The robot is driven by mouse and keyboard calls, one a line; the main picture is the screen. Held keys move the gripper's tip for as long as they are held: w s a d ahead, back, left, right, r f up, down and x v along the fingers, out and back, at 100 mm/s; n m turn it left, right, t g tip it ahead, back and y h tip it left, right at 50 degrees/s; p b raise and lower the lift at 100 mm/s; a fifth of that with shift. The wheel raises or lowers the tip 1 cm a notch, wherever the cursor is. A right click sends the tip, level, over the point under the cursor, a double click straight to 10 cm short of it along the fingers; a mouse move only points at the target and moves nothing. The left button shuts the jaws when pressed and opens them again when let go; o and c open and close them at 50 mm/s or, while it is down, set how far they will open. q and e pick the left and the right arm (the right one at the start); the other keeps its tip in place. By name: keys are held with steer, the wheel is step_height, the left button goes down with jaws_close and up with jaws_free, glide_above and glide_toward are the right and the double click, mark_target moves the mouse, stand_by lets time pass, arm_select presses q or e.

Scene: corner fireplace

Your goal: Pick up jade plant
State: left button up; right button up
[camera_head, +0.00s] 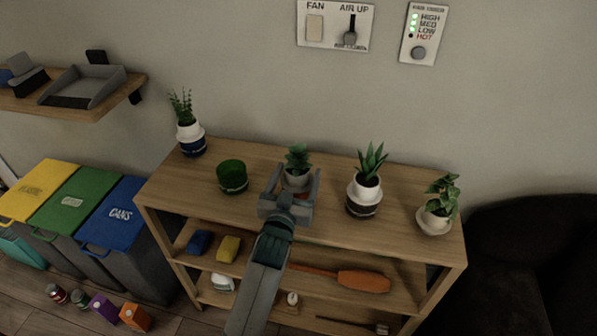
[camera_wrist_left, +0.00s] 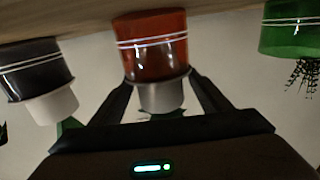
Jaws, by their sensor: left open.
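A small leafy plant (camera_head: 298,157), which looks like the jade plant, stands on the top of the wooden shelf unit in a pot with a pale upper part and a red lower part. My left gripper (camera_head: 292,184) is open, with its fingers on either side of this pot. The left wrist view is upside down and shows the red pot (camera_wrist_left: 152,48) with its pale neck (camera_wrist_left: 162,96) between the fingers. I cannot tell whether either finger touches it. The leaves are mostly hidden there behind the gripper body. My right gripper is not in view.
A green pot (camera_head: 232,178) stands to the left and an aloe-like plant (camera_head: 364,190) to the right. A tall plant (camera_head: 190,135) and a trailing plant (camera_head: 438,210) stand near the ends of the shelf unit (camera_head: 330,228). Lower shelves hold sponges and an orange-handled tool.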

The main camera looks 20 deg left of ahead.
mark_target(298, 148)
arm_select(q)
steer(key=shift+w, duration=0.3)
steer(key=shift+s+r, duration=0.1)
steer(key=shift+s, duration=0.05)
steer(key=c, duration=0.9)
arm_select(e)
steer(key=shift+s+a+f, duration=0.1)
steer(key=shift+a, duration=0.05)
arm_select(q)
steer(key=shift+r, duration=0.1)
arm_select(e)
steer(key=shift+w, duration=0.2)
arm_select(q)
step_height(298, 148, up, 9)
steer(key=shift+f, duration=0.1)
steer(key=shift+r, duration=0.5)
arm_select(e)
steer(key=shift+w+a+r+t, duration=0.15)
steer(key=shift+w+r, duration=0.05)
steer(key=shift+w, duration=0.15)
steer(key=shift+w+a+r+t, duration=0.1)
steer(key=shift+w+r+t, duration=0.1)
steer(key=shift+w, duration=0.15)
